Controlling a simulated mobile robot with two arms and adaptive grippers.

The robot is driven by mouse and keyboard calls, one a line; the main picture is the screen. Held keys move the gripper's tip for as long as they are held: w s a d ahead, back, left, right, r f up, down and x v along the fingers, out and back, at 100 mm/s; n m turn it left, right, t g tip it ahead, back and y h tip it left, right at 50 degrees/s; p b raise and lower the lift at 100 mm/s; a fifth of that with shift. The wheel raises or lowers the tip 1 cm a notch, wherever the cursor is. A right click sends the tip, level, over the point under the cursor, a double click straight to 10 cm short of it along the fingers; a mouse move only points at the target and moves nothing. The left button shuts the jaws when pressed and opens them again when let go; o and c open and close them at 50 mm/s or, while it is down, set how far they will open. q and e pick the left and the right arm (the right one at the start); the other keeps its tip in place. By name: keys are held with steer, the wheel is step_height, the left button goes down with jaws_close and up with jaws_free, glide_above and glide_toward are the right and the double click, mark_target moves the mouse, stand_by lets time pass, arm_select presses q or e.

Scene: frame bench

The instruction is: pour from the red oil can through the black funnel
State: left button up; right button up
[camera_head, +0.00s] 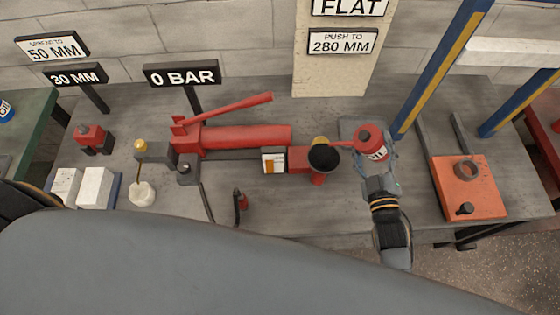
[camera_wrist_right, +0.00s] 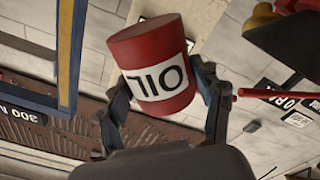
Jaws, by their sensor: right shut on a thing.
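The red oil can (camera_head: 371,146) has a white OIL label. My right gripper (camera_head: 373,160) is shut around it and holds it above the bench; the fingers also show on both sides of the can (camera_wrist_right: 152,65) in the right wrist view. Its thin red spout points left, and its tip shows near the rim of the black funnel (camera_head: 324,159). Whether the tip is over the mouth, and whether oil flows, I cannot tell. The funnel stands on the red pump block (camera_head: 299,158), with a yellow round part just behind it. My left gripper is not in view.
The long red pump cylinder (camera_head: 240,138) with its raised handle lies left of the funnel. An orange plate (camera_head: 470,187) is at the right, near blue and yellow posts (camera_head: 440,65). Signs (camera_head: 182,75) stand along the back.

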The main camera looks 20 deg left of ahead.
steer(key=shift+r+m+p, duration=0.15)
steer(key=shift+m+p, duration=0.15)
steer(key=shift+m, duration=0.2)
steer(key=shift+m, duration=0.3)
steer(key=shift+m, duration=0.3)
steer(key=shift+m+p, duration=0.3)
steer(key=shift+a+f+m, duration=0.15)
steer(key=shift+f+m, duration=0.05)
steer(key=shift+m, duration=0.4)
